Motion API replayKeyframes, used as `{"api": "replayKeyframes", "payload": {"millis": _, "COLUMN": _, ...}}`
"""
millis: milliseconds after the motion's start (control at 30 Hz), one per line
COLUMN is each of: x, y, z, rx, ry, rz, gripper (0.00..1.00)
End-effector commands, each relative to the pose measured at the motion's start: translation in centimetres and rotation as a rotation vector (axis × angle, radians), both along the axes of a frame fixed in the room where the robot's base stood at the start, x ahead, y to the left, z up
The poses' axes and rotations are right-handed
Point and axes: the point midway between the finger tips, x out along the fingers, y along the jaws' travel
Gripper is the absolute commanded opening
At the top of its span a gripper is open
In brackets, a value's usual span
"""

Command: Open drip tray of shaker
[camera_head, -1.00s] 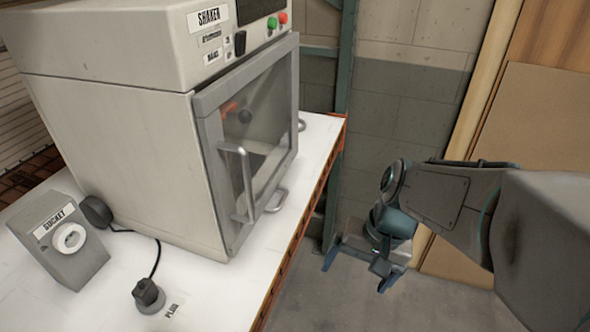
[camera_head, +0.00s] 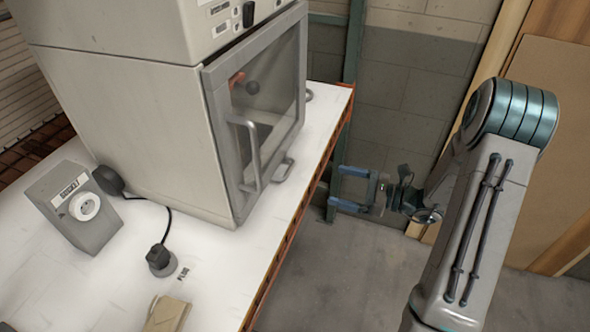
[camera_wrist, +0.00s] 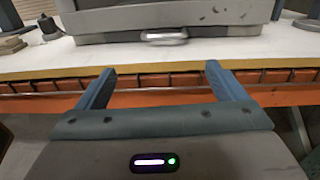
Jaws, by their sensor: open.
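The shaker (camera_head: 130,110) is a beige box on the white table, with a grey-framed glass door (camera_head: 262,110) that looks shut. A small metal handle (camera_head: 283,171) sits low at the shaker's front, below the door; I take it to be the drip tray's handle. In the wrist view this handle (camera_wrist: 165,37) is ahead, just above the table edge. My gripper (camera_head: 338,188) is open and empty, to the right of the table edge, apart from the handle. Its two blue fingers (camera_wrist: 158,82) point toward the shaker's base. The tray itself is hidden.
The white table (camera_head: 225,275) has an orange front edge (camera_head: 285,245). A socket box (camera_head: 75,208), a cable and a plug (camera_head: 159,258) stand left of the shaker. The vertical door handle (camera_head: 249,152) juts out above the low handle. Free floor lies right of the table.

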Motion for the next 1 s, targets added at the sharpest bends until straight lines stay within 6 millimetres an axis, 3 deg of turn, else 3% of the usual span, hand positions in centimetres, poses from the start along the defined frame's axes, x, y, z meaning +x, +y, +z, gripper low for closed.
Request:
{"api": "replayKeyframes", "payload": {"millis": 167, "x": 0.8, "y": 0.2, "z": -0.2, "rx": 0.030, "ry": 0.013, "rz": -0.031, "gripper": 0.91}}
{"api": "replayKeyframes", "payload": {"millis": 700, "x": 4.2, "y": 10.0, "z": -0.1, "rx": 0.027, "ry": 0.013, "rz": -0.026, "gripper": 0.91}}
{"api": "replayKeyframes", "payload": {"millis": 1000, "x": 5.2, "y": 12.4, "z": -0.3, "rx": 0.026, "ry": 0.013, "rz": -0.030, "gripper": 0.91}}
